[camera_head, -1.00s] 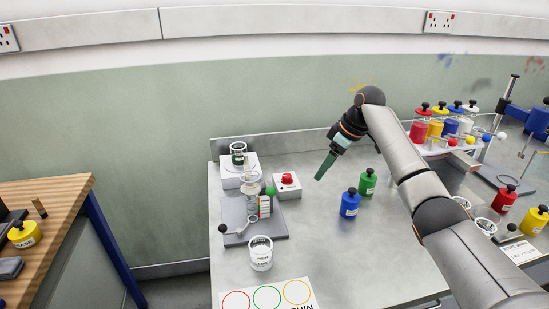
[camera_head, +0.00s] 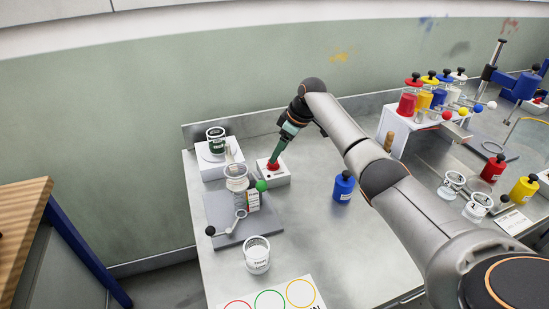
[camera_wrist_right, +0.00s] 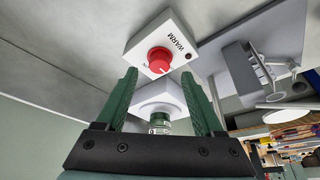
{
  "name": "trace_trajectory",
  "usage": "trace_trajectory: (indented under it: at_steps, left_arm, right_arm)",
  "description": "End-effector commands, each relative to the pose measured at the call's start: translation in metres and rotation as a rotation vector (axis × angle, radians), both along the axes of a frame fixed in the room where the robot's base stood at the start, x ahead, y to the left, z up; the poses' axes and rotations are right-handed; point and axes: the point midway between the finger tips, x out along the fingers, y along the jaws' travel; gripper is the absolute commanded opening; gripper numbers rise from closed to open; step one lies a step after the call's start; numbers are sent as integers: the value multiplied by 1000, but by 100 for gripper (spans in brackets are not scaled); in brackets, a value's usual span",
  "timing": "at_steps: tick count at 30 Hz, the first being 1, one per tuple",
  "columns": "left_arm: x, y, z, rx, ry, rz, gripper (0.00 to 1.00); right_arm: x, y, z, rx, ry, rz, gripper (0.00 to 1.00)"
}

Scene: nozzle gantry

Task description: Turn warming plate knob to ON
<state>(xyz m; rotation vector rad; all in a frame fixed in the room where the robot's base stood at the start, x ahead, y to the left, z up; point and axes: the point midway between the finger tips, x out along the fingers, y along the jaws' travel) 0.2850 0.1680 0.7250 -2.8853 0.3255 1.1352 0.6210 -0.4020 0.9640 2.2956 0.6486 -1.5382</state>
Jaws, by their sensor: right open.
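The red knob (camera_head: 272,167) sits on a white box (camera_head: 277,179) on the steel bench. In the right wrist view the knob (camera_wrist_right: 159,60) has a white pointer mark, and the box (camera_wrist_right: 136,47) reads WARM beside a small dark red light. My right gripper (camera_head: 276,158) points down at the knob. In the right wrist view my right gripper (camera_wrist_right: 160,75) is open, with the knob just beyond and between its fingertips; contact cannot be told. A white plate unit (camera_head: 213,170) beside the box bears a dark-green-filled jar (camera_head: 216,139). My left gripper is out of view.
A grey stand with a glass vessel (camera_head: 237,180) and a green-tipped lever (camera_head: 261,185) is close in front of the box. A blue bottle (camera_head: 343,186) stands to the right.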

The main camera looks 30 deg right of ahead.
Motion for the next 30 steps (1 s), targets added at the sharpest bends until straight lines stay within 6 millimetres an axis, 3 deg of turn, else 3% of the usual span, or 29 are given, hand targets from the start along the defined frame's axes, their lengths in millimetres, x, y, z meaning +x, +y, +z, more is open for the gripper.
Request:
trace_trajectory:
  at_steps: [3, 8, 21, 30]
  left_arm:
    - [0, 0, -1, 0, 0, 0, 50]
    - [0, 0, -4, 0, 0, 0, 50]
    - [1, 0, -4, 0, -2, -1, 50]
    - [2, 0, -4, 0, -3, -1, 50]
  right_arm:
    - [6, 5, -20, 1, 2, 0, 69]
    - [12, 7, -33, 1, -2, -1, 69]
    - [14, 8, -39, -1, -3, -1, 69]
    - [14, 8, -38, 0, -2, 0, 35]
